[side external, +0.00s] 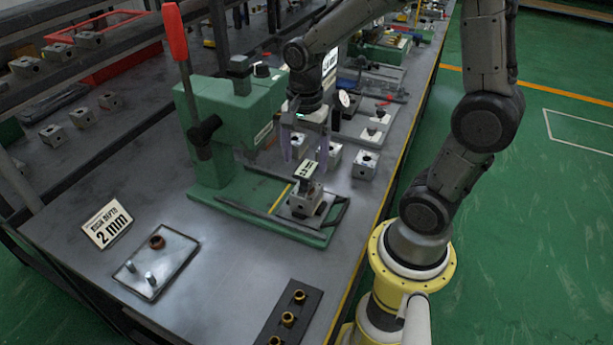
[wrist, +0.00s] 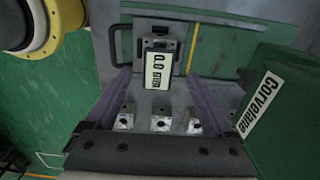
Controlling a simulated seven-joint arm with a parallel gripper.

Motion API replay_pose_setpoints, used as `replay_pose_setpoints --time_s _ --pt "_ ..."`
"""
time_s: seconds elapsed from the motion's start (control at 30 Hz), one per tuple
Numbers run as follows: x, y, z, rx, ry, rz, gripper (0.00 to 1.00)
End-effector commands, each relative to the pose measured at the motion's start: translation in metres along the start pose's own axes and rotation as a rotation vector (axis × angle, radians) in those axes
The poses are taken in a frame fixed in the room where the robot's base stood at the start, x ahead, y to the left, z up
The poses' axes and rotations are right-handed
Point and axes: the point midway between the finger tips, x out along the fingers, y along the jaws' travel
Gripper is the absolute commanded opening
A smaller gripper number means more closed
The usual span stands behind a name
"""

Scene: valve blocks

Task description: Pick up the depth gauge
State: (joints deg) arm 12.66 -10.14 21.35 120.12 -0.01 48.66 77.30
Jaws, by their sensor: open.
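The depth gauge (side external: 307,169) has a white display face, and it sits on top of a metal block (side external: 305,200) in the green press's base. In the wrist view the gauge (wrist: 158,72) reads "0.0 mm" and shows between my purple fingers. My gripper (side external: 304,157) is open, pointing down just above the gauge. In the wrist view my gripper (wrist: 154,45) has one finger on each side of the gauge with visible gaps. No contact is visible. The gauge's lower part is partly hidden under its display.
The green press (side external: 225,125) with its red-handled lever stands close to the left of my gripper. Several valve blocks (side external: 364,164) sit just behind. A sign reading "2 mm" (side external: 107,222), a plate with pins (side external: 157,262) and a dark bush strip (side external: 290,318) lie in front.

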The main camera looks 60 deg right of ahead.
Motion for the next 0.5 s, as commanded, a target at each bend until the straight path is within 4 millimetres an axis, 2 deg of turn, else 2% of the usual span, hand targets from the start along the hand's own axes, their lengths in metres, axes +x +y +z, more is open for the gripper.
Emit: replay_pose_setpoints --time_s 0.2,0.5 --pt "0.031 0.003 -0.001 0.0 -0.001 0.004 0.88" --pt "0.038 0.003 -0.001 0.0 0.0 0.0 0.88"
